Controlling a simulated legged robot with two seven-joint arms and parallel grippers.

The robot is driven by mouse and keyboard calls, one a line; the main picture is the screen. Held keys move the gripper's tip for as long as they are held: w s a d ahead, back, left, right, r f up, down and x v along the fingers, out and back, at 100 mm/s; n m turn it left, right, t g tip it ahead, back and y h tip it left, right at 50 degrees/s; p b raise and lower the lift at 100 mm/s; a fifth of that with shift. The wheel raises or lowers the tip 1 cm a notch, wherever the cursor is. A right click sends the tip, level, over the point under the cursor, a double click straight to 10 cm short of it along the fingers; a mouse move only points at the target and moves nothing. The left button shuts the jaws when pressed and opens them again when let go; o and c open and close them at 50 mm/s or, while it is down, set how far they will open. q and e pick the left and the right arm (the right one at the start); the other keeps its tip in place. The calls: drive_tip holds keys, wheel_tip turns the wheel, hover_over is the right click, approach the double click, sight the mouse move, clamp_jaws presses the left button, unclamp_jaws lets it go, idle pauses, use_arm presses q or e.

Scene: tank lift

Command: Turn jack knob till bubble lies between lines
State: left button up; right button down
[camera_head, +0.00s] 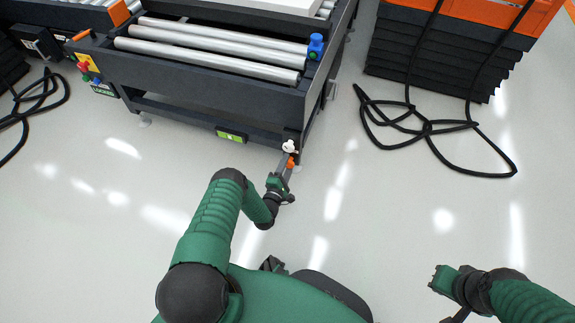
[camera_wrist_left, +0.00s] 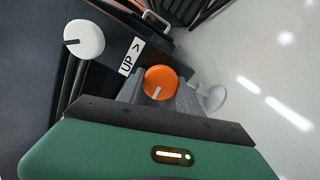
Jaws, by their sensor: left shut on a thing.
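The orange jack knob (camera_head: 291,163) is at the front right corner of the dark roller table. In the left wrist view, the orange knob (camera_wrist_left: 160,79), with a dark mark on its face, sits between my grey fingers. My left gripper (camera_head: 287,174) is shut on it; the fingers also show in the left wrist view (camera_wrist_left: 160,98). A bright green level window (camera_head: 231,136) with a pale spot is on the table's front lower bar; its lines are too small to read. My right gripper (camera_head: 445,282) is at the lower right, away from the table; its fingers are unclear.
A white knob (camera_head: 289,147) is just above the orange one. An "UP >" label (camera_wrist_left: 131,57) lies between them in the left wrist view. The roller table (camera_head: 190,85) stands at the top. Black cable (camera_head: 427,128) lies looped on the floor at right. The front floor is clear.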

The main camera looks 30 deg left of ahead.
use_arm(q)
drive_tip(key=shift+s+a+f+n, duration=0.1)
drive_tip(key=shift+a+f+n, duration=0.1)
drive_tip(key=shift+n, duration=0.4)
drive_tip(key=o, duration=1.2)
drive_tip(key=shift+o, duration=0.8)
drive_tip(key=shift+d, duration=0.1)
drive_tip(key=p+v, duration=0.5)
drive_tip(key=v, duration=1.1)
drive_tip(key=shift+s+d, duration=0.2)
drive_tip(key=shift+s, duration=0.15)
